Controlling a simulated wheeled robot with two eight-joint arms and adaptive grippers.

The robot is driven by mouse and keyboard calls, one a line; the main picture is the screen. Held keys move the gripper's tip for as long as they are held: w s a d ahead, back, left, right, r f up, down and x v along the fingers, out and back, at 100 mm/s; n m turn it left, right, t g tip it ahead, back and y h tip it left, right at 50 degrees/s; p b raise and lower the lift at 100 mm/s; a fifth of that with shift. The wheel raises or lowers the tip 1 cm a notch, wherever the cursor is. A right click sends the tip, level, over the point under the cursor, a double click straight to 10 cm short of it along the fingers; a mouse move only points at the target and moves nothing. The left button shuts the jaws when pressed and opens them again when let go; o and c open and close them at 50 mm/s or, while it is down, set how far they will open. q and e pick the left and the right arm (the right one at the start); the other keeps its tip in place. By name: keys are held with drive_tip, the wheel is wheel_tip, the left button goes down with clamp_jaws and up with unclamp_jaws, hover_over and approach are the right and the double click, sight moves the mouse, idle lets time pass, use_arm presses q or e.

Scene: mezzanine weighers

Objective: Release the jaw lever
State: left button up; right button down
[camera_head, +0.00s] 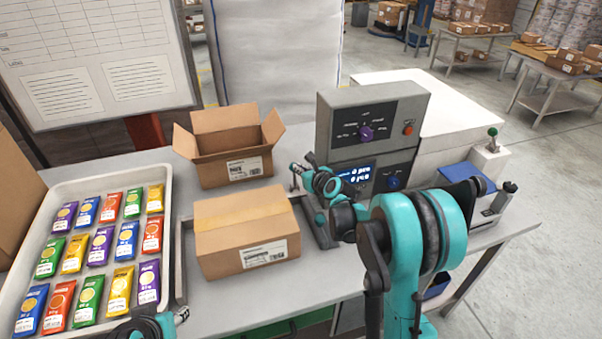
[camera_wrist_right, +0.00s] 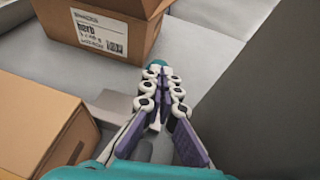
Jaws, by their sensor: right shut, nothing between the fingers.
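My right gripper (camera_head: 303,172) reaches left in front of the grey control machine (camera_head: 372,120). In the right wrist view its fingers (camera_wrist_right: 160,85) come together at the tips, with nothing held. A small teal knob (camera_wrist_right: 157,63) shows just beyond the fingertips; whether they touch it I cannot tell. A narrow grey base with a teal button (camera_head: 319,218) stands below the gripper, partly hidden by my arm. I cannot tell for sure which part is the jaw lever. Only a piece of my left gripper (camera_head: 160,326) shows at the bottom edge; its fingers are unclear.
An open carton (camera_head: 226,160) stands behind a closed carton (camera_head: 243,235), both left of the right gripper. A white tray (camera_head: 178,190) holds several colourful packets. A post with a green knob (camera_head: 492,132) stands at the right.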

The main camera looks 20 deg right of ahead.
drive_tip(key=shift+w+r, duration=0.1)
drive_tip(key=shift+w, duration=0.45)
use_arm(q)
drive_tip(key=shift+r, duration=0.1)
